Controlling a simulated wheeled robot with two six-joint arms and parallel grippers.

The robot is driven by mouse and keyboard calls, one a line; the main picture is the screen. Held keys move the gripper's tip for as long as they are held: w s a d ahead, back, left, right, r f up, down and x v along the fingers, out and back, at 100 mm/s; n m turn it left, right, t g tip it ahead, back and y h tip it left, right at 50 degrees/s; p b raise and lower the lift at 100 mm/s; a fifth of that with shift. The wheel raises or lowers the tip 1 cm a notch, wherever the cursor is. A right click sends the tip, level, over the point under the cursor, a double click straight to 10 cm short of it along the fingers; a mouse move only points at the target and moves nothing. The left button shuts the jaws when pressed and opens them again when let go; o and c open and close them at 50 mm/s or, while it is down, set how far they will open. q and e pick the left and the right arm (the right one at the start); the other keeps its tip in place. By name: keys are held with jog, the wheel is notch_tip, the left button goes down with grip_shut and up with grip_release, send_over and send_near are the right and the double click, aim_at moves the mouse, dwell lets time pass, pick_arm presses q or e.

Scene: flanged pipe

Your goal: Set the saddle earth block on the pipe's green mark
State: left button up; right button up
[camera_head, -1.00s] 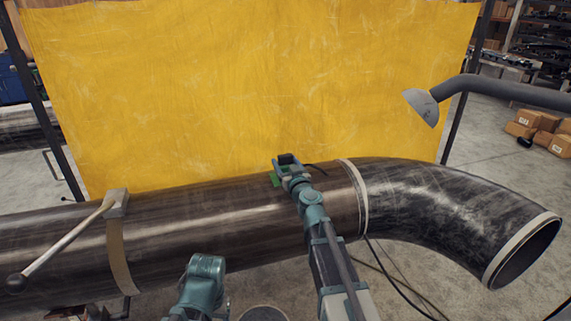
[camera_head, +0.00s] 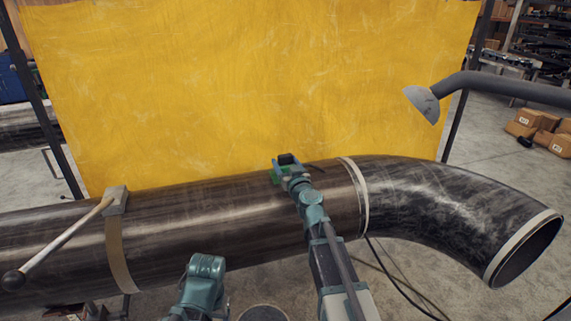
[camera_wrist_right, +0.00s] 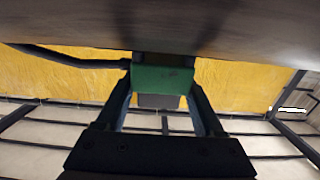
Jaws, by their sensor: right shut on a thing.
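The saddle earth block (camera_wrist_right: 162,80) shows green with grey parts between the fingers of my right gripper (camera_wrist_right: 163,92) in the right wrist view. The right gripper is shut on it. In the head view, the right gripper (camera_head: 290,170) is at the top of the dark pipe (camera_head: 240,215), left of the pale weld band. The block's dark top (camera_head: 288,159) shows there. Green shows beside the jaws, but I cannot tell whether it is block or mark. Whether the block touches the pipe is unclear. My left gripper is not in view; only part of that arm shows.
A clamp band with a long handle (camera_head: 66,240) sits on the pipe at left. The pipe bends to an open end at right. A grey hooded arm (camera_head: 424,103) hangs at upper right. A yellow screen (camera_head: 250,90) stands behind the pipe.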

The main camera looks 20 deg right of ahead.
jog(key=o, duration=1.5)
jog(key=shift+s, duration=0.15)
